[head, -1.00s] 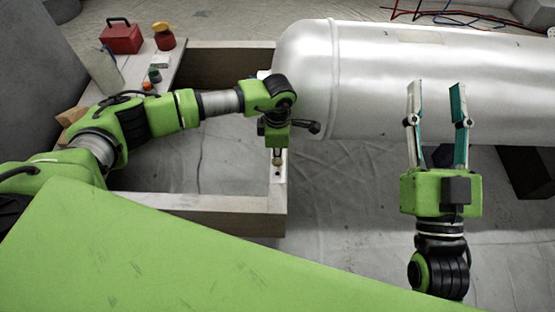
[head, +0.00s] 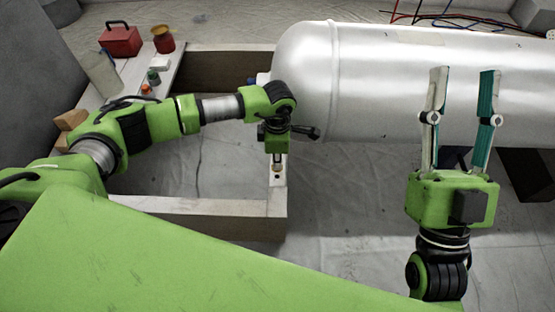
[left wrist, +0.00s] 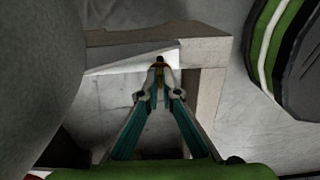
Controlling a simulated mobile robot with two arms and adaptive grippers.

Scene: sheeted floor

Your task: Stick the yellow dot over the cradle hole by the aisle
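My left gripper (head: 277,164) points down over the pale cradle beam (head: 262,205) near its front right corner. In the left wrist view my left gripper (left wrist: 159,72) has its fingertips nearly together on a small dark-yellow piece (left wrist: 159,60), which looks like the yellow dot. A small dark spot on the cradle, seemingly the hole, shows just below the fingertips in the head view. Whether the dot touches the wood I cannot tell. My right gripper (head: 463,72) is open and empty, its fingers spread in front of the tank.
A large silver tank (head: 400,75) lies across the back right, close to my left wrist. A red toolbox (head: 121,40), a red jar (head: 163,40) and small bottles stand on a board at the back left. Wrinkled sheeting (head: 340,220) is clear at the front middle.

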